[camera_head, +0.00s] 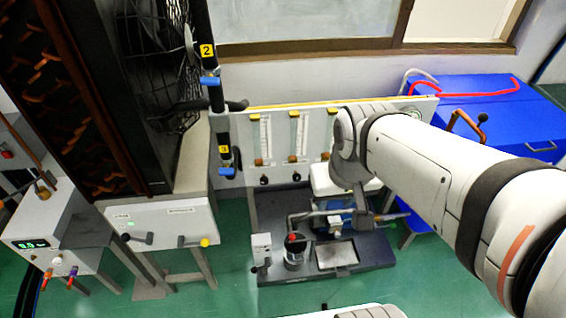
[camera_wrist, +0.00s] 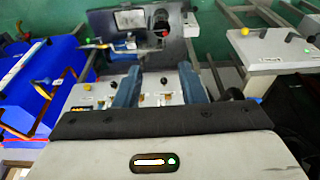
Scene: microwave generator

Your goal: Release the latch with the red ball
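A small red ball (camera_head: 293,237) sits above a short, dark-rimmed cylindrical part on the dark machine base (camera_head: 375,262) at lower centre in the head view. A red spot (camera_wrist: 164,33), apparently the same ball, shows at the top middle in the wrist view. The latch itself is too small to make out. My gripper (camera_wrist: 160,78) has two blue-grey fingers spread apart with nothing held between them. The red spot lies beyond the fingertips, apart from them. In the head view my arm reaches in from the right, and the fingers are not clear.
A flowmeter panel (camera_head: 275,140) stands behind the base. A white bench (camera_head: 165,217) with a yellow-ball lever (camera_head: 204,242) is at left. A blue cabinet (camera_head: 490,110) is at right. A metal bar (camera_head: 375,216) crosses above the base. Green floor is open at front.

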